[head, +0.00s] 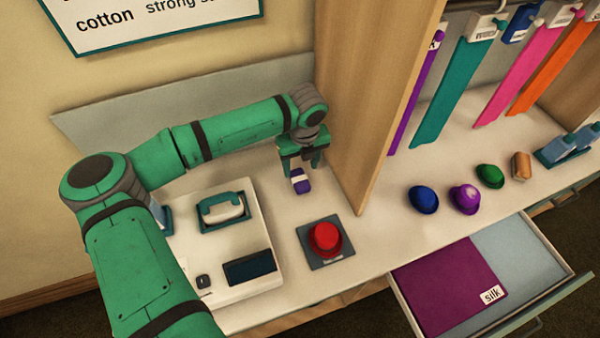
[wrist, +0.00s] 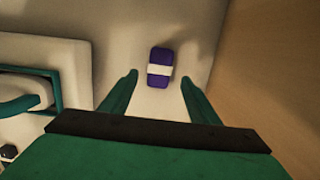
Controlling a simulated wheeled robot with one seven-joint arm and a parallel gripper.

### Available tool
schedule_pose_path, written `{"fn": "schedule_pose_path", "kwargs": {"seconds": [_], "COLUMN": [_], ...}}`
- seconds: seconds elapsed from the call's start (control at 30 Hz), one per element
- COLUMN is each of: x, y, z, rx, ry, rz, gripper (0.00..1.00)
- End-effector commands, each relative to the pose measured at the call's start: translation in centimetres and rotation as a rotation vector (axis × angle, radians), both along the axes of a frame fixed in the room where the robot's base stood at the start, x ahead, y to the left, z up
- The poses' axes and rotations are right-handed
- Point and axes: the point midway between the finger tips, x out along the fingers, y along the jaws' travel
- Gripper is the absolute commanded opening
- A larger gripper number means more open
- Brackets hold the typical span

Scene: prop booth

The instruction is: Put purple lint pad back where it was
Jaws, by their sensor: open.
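The purple lint pad (head: 301,182) is a small block with a white band around its middle. It lies on the white counter, left of the wooden divider panel. In the wrist view the pad (wrist: 161,68) shows beyond the fingertips, roughly between their lines. My gripper (head: 302,163) is open and empty above and just behind the pad in the head view. In the wrist view both green fingers of my gripper (wrist: 158,80) are spread apart, with the pad not between the pads of the fingers. The place where the pad was before cannot be told from these frames.
The wooden divider (head: 372,90) is close on the right.

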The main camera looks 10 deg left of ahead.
Motion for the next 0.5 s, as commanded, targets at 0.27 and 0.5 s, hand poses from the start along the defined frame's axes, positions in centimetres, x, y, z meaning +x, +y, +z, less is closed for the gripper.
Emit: {"fn": "schedule_pose_path", "kwargs": {"seconds": [0.27,0.5], "x": [-0.4,-0.5], "y": [-0.3,-0.4], "z": [4.0,4.8], "rx": [-0.002,-0.002], "ry": [0.0,0.001], "rz": [0.0,0.0], "gripper": [0.56,0.56]}}
